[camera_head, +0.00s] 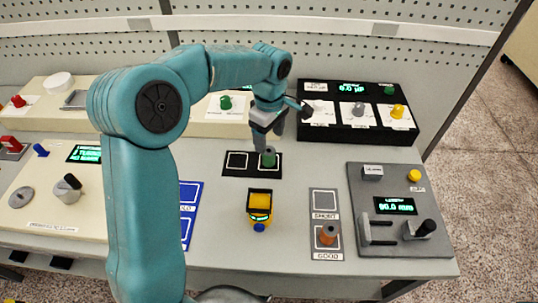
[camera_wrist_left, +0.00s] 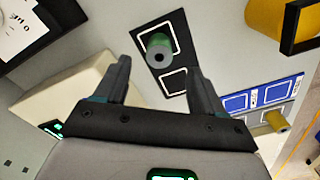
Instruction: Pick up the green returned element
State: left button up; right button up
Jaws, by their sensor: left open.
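The green element (camera_head: 268,157) is a small upright cylinder on a black mat (camera_head: 236,172) with white-outlined squares, in the middle of the table. In the left wrist view the green element (camera_wrist_left: 158,48) stands in one outlined square, its dark centre hole showing; another visible square is empty. My left gripper (camera_head: 268,134) points down just above and beside the element in the head view. In the left wrist view its two fingers (camera_wrist_left: 158,75) are spread, with the element showing between and beyond their tips. Nothing is held. My right gripper is not in view.
A yellow device (camera_head: 260,202) stands in front of the mat. A grey plate (camera_head: 324,202) holds an orange-brown element (camera_head: 328,234). A grey gauge panel (camera_head: 350,200) is at the right, a black display box (camera_head: 330,132) behind. A blue mat (camera_head: 190,200) lies left, partly behind my arm.

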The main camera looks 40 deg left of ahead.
aim_at(268, 150)
pick_arm(q)
jog(key=shift+s+f, duration=0.1)
jog(key=shift+f, duration=0.4)
jog(key=f, duration=0.3)
jog(key=f+p, duration=0.1)
jog(key=f, duration=0.1)
jog(key=shift+a+f, duration=0.1)
jog(key=shift+a, duration=0.15)
jog(key=shift+w+f, duration=0.2)
jog(key=shift+f, duration=0.15)
jog(key=shift+s+r, duration=0.1)
jog(key=c, duration=1.1)
